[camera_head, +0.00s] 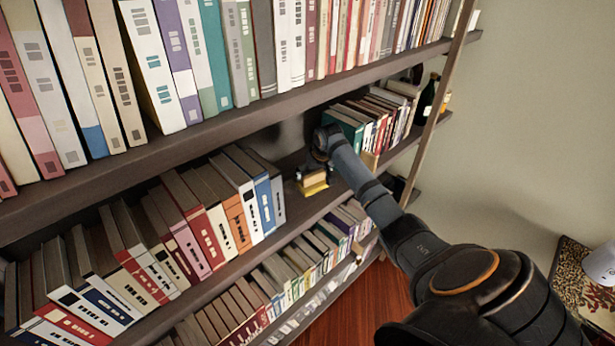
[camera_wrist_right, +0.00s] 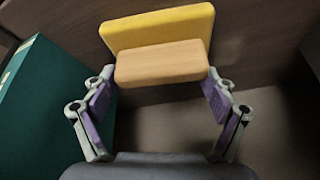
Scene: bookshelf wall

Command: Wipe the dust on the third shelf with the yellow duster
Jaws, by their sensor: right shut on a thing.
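The yellow duster (camera_wrist_right: 155,30) with its light wooden block handle (camera_wrist_right: 162,64) is in front of my right gripper (camera_wrist_right: 162,90) in the right wrist view. The purple-padded fingers are at the two ends of the handle, shut on it. In the head view the duster (camera_head: 314,188) is low on a dark shelf (camera_head: 285,222), in the gap between two groups of books. My right gripper (camera_head: 310,170) there is small and partly hidden by my wrist. I cannot tell whether the duster touches the shelf. Dust is not clearly visible. My left gripper is out of view.
Leaning books (camera_head: 235,200) stand left of the gap. A green book (camera_head: 345,127) and others stand to its right, close beside the gripper in the wrist view (camera_wrist_right: 45,105). The upper shelf board (camera_head: 240,122) lies above. A dark bottle (camera_head: 427,98) stands farther right.

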